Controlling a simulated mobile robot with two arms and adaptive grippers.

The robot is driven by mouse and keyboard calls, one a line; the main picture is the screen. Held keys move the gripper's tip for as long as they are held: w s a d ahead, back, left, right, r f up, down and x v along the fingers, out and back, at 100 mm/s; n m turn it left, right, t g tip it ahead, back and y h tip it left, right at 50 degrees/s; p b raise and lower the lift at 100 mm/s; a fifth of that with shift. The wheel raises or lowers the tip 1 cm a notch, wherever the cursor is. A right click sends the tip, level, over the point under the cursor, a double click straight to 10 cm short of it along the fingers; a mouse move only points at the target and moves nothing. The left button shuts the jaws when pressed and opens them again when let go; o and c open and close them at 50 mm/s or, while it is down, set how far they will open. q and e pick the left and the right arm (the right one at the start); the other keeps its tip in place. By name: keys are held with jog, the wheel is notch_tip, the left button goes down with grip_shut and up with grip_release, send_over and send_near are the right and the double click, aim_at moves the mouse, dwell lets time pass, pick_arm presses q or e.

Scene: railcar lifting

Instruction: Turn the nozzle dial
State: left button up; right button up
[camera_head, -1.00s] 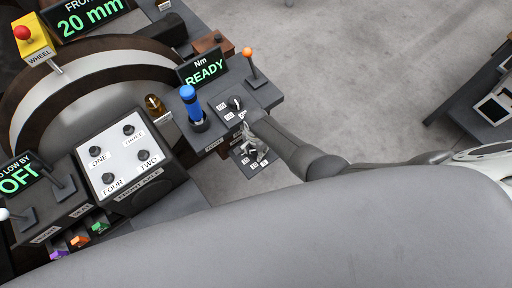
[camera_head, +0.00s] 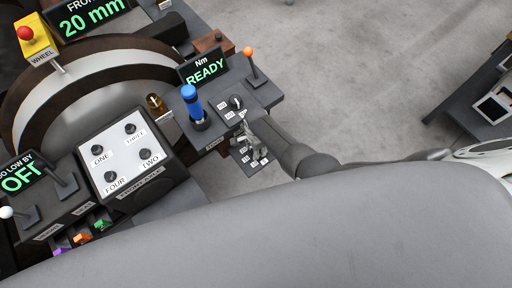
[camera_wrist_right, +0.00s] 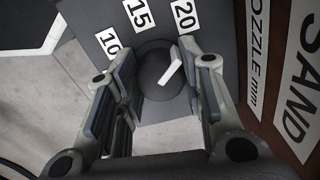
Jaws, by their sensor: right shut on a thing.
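The nozzle dial (camera_wrist_right: 150,79) is a dark round knob with a white pointer bar in the right wrist view. The pointer leans up and right, roughly toward the label 20 (camera_wrist_right: 185,17); the labels 15 (camera_wrist_right: 139,13) and 10 (camera_wrist_right: 109,41) lie to its left. My right gripper (camera_wrist_right: 160,98) has its fingers on both sides of the dial and is shut on it. In the head view my right gripper (camera_head: 253,146) is over a small labelled panel (camera_head: 240,156) and hides most of the dial. My left gripper is not in view.
A second dial (camera_head: 237,102) sits just above, near a blue handle (camera_head: 190,96) and an orange-topped lever (camera_head: 248,52). A display (camera_head: 203,68) reads READY. The SAND sign (camera_wrist_right: 303,85) is right of the dial in the wrist view. Open floor lies to the right.

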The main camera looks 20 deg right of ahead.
jog(key=shift+d, duration=0.1)
jog(key=o, duration=1)
jog(key=shift+o, duration=0.2)
jog(key=shift+r, duration=0.1)
notch_tip(320, 180, up, 12)
dwell(0.5)
